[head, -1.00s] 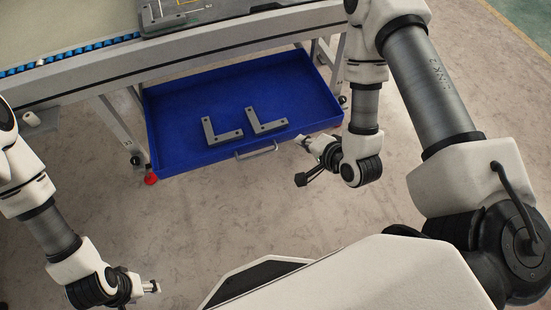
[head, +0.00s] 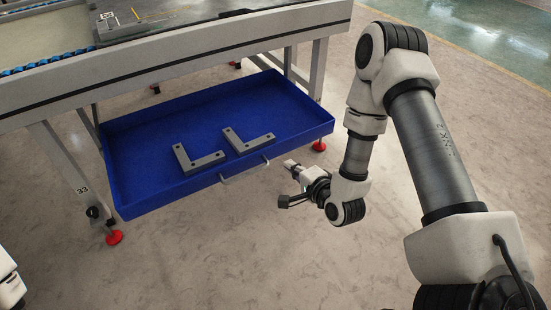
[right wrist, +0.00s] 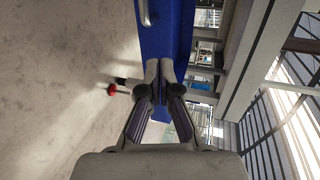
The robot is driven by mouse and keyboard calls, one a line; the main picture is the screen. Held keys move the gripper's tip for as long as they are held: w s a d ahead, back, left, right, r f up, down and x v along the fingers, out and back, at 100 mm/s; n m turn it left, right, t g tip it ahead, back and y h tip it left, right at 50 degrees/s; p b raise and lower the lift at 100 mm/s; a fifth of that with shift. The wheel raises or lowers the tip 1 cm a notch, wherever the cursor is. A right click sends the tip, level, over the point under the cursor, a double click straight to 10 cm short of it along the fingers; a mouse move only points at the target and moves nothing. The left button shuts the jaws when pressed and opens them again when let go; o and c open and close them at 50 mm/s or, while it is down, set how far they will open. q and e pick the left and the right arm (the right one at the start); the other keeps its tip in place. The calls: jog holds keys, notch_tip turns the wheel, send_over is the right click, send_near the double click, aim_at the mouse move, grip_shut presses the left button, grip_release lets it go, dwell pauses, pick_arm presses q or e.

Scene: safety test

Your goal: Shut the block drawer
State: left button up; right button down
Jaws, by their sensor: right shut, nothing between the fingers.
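The blue block drawer (head: 140,195) stands open under the workbench, with two grey L-shaped blocks, a left one (head: 200,160) and a right one (head: 250,143), lying in it. Its silver handle (head: 245,173) is on the front wall. My right gripper (head: 290,164) is shut and empty, just right of the handle and apart from it, in front of the drawer's right part. In the right wrist view the closed fingertips (right wrist: 160,68) overlap the blue drawer front, and the handle (right wrist: 147,12) shows at the top edge. My left gripper is out of view.
The workbench (head: 170,70) stands over the drawer, with a dark plate (head: 180,22) on top. Its legs have red feet, one front left (head: 114,237) and one right of the drawer (head: 319,146). The floor in front (head: 190,260) is clear.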

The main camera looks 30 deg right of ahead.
aim_at(270, 148)
jog(key=b+x, duration=0.1)
jog(key=x, duration=0.1)
jog(key=b+x, duration=0.1)
jog(key=x, duration=0.2)
jog(key=b+x, duration=0.1)
jog(key=x, duration=0.2)
jog(key=shift+r+b, duration=0.25)
jog(key=shift+b, duration=0.1)
jog(key=shift+w+r, duration=0.1)
jog(key=shift+w, duration=0.25)
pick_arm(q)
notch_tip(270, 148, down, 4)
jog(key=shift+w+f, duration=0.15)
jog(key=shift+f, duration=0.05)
pick_arm(e)
jog(key=shift+r, duration=0.1)
